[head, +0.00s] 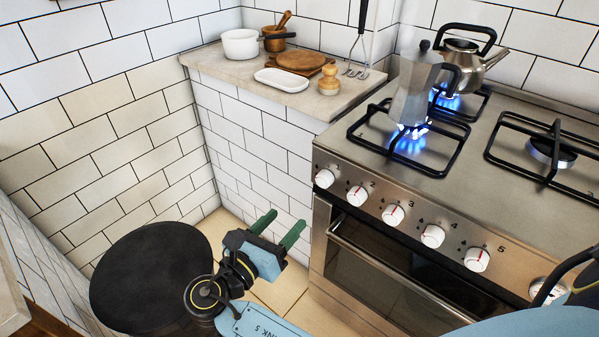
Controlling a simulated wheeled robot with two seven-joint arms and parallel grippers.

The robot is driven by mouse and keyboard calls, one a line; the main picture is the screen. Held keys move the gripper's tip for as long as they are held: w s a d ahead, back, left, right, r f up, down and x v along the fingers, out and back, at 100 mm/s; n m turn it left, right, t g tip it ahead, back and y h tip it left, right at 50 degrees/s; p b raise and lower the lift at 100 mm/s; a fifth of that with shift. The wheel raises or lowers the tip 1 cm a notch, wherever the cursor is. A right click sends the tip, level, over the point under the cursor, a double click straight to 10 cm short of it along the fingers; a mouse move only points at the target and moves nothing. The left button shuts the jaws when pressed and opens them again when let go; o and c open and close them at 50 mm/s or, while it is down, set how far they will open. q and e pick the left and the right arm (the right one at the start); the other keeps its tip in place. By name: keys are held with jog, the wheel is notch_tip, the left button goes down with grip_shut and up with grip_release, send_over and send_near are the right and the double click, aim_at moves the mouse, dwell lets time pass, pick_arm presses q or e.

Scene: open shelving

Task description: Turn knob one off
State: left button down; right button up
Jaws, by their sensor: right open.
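Knob one (325,178) is the leftmost white knob on the front panel of the steel stove (330,205). Its pointer is too small to read. A blue flame (410,143) burns at the front left burner under a moka pot (414,90). Another blue flame (447,101) burns at the back under a kettle (465,62). My right gripper (280,227) is open and empty, with its green fingers apart. It is left of the stove front, lower in the picture than knob one and not touching it. My left gripper is not in view.
More white knobs, such as knob two (357,196) and knob three (393,215), follow to the right. The oven handle (400,278) juts out below them. A counter (335,105) holds a white pot (240,44) and a tray (281,79). A round black top (145,275) stands at lower left.

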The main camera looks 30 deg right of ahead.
aim_at(321, 183)
jog(key=b+x, duration=0.1)
jog(key=x, duration=0.3)
jog(key=b+x, duration=0.1)
jog(key=x, duration=0.3)
jog(key=r+b+x, duration=0.1)
jog(key=x, duration=0.2)
jog(key=shift+d, duration=0.5)
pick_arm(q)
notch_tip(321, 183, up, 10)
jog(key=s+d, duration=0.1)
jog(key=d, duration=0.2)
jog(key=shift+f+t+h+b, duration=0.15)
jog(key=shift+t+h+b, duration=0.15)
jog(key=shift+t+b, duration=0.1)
pick_arm(e)
jog(key=shift+w+d, duration=0.25)
jog(key=shift+d, duration=0.3)
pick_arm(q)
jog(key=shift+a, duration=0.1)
pick_arm(e)
jog(key=shift+c, duration=0.4)
